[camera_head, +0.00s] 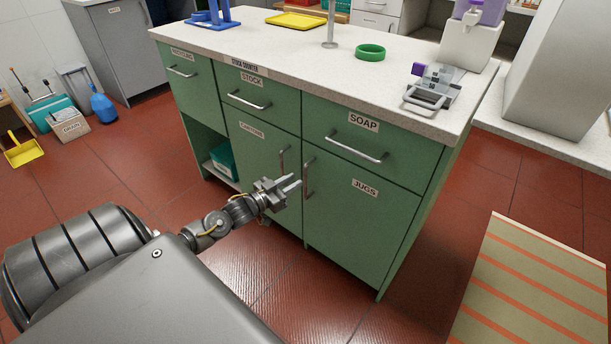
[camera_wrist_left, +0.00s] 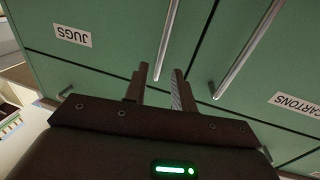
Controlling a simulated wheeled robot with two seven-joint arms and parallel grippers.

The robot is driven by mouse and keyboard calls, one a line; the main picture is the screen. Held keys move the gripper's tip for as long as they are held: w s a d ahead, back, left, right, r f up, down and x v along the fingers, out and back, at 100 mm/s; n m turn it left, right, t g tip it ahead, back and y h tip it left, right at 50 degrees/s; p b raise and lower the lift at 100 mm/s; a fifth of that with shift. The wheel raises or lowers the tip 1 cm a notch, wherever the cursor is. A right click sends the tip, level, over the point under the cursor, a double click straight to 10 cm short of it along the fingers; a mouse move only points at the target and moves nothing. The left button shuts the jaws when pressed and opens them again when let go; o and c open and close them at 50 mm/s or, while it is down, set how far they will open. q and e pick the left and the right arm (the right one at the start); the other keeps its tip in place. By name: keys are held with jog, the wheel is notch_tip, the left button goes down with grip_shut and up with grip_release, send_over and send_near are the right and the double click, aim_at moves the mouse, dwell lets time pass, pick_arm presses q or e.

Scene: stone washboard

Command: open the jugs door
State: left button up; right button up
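The jugs door (camera_head: 355,225) is a green cabinet door at the counter's right, labelled JUGS, and looks shut. Its upright metal handle (camera_head: 308,179) is near its left edge. In the left wrist view, upside down, the JUGS label (camera_wrist_left: 72,36) is at left and the handle (camera_wrist_left: 173,35) runs down the middle. My left gripper (camera_head: 293,184) is open, in front of the doors just left of that handle. In the wrist view, the handle's end appears between the fingertips (camera_wrist_left: 159,80); I cannot tell whether they touch it. My right gripper is not in view.
The cartons door (camera_head: 256,150) with its own upright handle (camera_head: 282,160) is just left. The soap drawer (camera_head: 362,140) is above the jugs door, its handle (camera_head: 346,149) sticking out. A striped mat (camera_head: 535,285) lies at right. Red floor in front is clear.

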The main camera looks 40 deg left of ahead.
pick_arm(q)
jog(key=w+d, duration=0.1)
jog(key=w, duration=0.5)
jog(key=shift+b, duration=0.4)
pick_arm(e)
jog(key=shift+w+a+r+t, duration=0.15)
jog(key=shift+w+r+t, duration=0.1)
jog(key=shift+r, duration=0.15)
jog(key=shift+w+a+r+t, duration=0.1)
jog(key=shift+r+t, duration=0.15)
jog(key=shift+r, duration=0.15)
pick_arm(q)
grip_shut()
